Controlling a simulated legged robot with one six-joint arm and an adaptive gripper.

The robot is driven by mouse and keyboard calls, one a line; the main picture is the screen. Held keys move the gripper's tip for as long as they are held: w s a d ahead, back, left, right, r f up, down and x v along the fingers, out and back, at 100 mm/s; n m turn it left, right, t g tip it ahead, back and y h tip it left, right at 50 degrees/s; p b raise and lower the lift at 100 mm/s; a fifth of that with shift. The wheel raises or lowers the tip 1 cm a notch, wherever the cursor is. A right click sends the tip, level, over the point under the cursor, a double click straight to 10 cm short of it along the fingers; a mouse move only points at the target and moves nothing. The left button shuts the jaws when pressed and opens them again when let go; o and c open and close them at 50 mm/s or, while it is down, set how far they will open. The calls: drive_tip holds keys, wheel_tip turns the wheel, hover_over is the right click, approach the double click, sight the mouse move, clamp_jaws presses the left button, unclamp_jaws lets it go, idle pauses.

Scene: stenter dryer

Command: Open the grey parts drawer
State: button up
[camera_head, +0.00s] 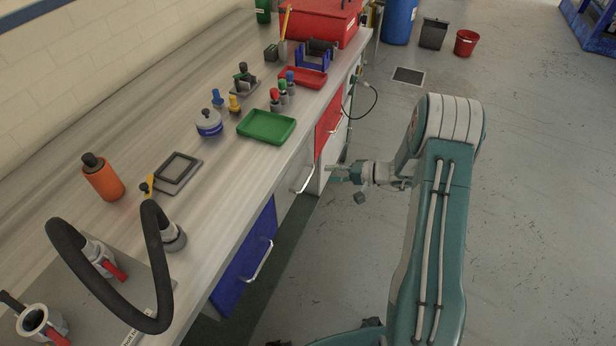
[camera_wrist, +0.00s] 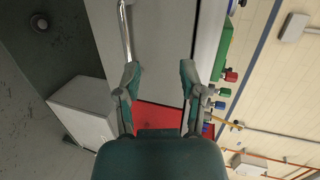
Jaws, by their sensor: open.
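The grey parts drawer (camera_head: 291,197) sits under the bench top between a blue and a red drawer front, and looks shut. Its bar handle (camera_head: 304,178) stands off the front. In the wrist view the grey front (camera_wrist: 163,45) fills the space ahead of the fingers. The handle (camera_wrist: 125,30) runs up from beside the left fingertip there. My gripper (camera_head: 334,173) is just right of the handle in the head view, pointing at the drawer. In the wrist view my gripper (camera_wrist: 160,76) is open, with nothing between its fingers. Whether a finger touches the handle I cannot tell.
The blue drawer (camera_head: 243,262) and red drawer (camera_head: 328,124) flank the grey one, each with a bar handle. A green tray (camera_head: 267,127) lies near the bench edge above. The floor (camera_head: 530,200) to the right is open.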

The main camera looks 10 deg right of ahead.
sight(309, 175)
drive_tip(key=w+d+f+m+t, duration=0.1)
drive_tip(key=d+f+m+t, duration=0.15)
drive_tip(key=f, duration=0.35)
drive_tip(key=shift+n, duration=0.45)
drive_tip(key=x, duration=1)
drive_tip(key=shift+w, duration=0.2)
clamp_jaws()
